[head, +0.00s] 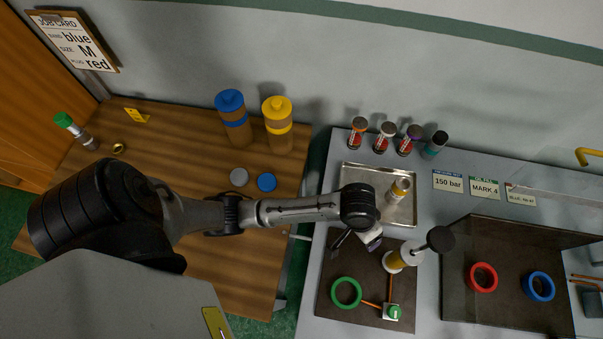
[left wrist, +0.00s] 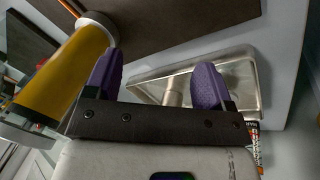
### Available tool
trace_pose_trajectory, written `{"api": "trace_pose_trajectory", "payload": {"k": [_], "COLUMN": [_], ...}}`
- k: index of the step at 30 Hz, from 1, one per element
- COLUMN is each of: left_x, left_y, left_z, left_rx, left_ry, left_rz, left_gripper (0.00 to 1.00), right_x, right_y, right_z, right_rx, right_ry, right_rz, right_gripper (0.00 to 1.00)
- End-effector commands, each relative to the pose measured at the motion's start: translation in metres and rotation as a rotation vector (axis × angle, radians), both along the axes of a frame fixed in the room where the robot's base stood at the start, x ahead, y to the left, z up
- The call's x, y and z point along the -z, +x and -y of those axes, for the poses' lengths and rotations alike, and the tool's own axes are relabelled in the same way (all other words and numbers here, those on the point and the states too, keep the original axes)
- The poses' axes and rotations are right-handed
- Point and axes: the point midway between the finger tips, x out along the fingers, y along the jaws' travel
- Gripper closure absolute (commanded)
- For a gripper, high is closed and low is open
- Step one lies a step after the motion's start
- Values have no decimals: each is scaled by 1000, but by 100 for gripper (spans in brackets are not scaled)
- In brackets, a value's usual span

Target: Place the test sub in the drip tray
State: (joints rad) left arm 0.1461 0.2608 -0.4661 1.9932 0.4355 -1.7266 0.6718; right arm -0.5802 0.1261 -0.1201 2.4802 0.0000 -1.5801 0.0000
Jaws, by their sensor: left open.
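A small pale cylinder with a yellow band, which looks like the test sub (head: 398,191), is inside the metal drip tray (head: 345,180). In the left wrist view, the drip tray (left wrist: 145,91) lies beyond my fingers, and a pale cylinder (left wrist: 174,92) shows between them. My left gripper (head: 366,240) is just in front of the tray's near edge; its purple fingers (left wrist: 157,82) are apart with nothing gripped. The cylinder's lower part is hidden in the wrist view. My right gripper is not in view.
A yellow-and-white fitting (head: 397,261) with a black knob (head: 440,239) stands close right of my left gripper. A green ring (head: 346,292) lies on the dark mat. Several small bottles (head: 386,132) stand behind the tray. Red (head: 481,277) and blue (head: 538,286) rings lie right.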

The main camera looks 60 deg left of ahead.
Motion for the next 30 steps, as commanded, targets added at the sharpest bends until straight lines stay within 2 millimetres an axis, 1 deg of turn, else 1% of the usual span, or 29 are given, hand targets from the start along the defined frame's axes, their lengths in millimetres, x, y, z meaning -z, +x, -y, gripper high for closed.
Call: {"api": "trace_pose_trajectory", "payload": {"k": [1, 3, 5, 6, 9, 12, 15, 18, 21, 30], "left_x": [7, 12, 15, 16, 15, 12, 8, 4, 2, 2], "left_y": [-24, -51, -73, -87, -118, -145, -164, -177, -183, -185], "left_z": [-4, -13, -23, -30, -50, -68, -83, -92, -98, -99], "left_rx": [23, 57, 78, 90, 118, 143, 163, 177, 185, 189], "left_ry": [-8, 3, 22, 40, 94, 153, 203, 240, 260, 266], "left_rz": [22, 61, 94, 110, 146, 166, 175, 179, 180, 181], "left_gripper": [24, 24, 24, 24, 24, 24, 24, 24, 24, 24], "right_x": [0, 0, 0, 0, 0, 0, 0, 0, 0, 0], "right_y": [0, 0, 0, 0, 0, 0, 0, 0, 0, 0], "right_z": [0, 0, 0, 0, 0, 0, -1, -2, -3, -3], "right_rx": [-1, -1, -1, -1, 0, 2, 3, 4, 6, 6], "right_ry": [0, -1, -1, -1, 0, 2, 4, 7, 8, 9], "right_rz": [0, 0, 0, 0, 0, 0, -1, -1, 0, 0], "right_gripper": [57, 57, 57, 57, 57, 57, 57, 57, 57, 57]}}
